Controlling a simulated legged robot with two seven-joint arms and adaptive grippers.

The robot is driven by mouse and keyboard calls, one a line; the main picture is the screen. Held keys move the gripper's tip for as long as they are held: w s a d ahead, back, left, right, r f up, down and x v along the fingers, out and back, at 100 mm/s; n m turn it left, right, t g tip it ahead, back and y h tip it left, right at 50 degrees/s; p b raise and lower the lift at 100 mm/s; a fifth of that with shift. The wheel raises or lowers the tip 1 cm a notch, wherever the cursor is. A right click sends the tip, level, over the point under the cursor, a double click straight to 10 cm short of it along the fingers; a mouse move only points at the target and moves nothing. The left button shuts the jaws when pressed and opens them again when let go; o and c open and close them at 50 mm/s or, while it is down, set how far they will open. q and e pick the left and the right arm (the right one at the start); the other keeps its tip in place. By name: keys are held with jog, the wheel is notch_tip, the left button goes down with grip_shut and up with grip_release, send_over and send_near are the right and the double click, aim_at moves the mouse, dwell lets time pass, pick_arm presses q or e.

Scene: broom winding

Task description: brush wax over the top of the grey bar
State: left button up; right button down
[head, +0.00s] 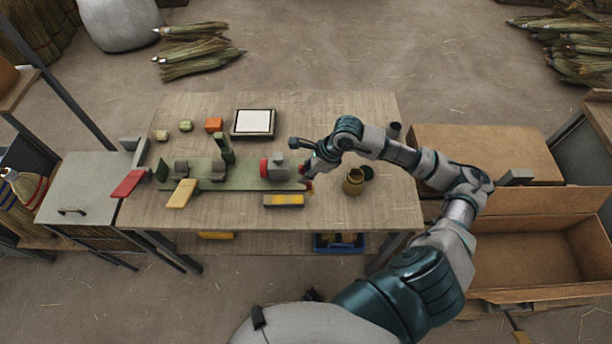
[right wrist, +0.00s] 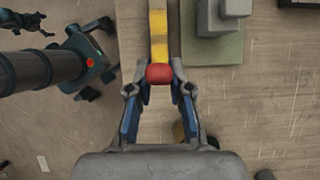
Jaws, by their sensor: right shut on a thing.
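My right gripper (head: 306,179) is above the near right part of the table. In the right wrist view its blue-padded fingers (right wrist: 158,78) are shut on a rounded red piece (right wrist: 158,73). A gold jar (head: 353,182) stands right of my gripper. My left gripper is out of view.
Red (head: 128,184) and yellow (head: 181,193) pieces are at left. An open cardboard box (head: 540,255) stands right of the table.

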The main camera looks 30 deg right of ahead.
aim_at(304, 169)
jog(key=shift+r, duration=0.25)
jog(key=shift+r, duration=0.1)
jog(key=shift+r+p, duration=0.65)
jog(key=shift+r, duration=0.8)
jog(key=shift+d, duration=0.1)
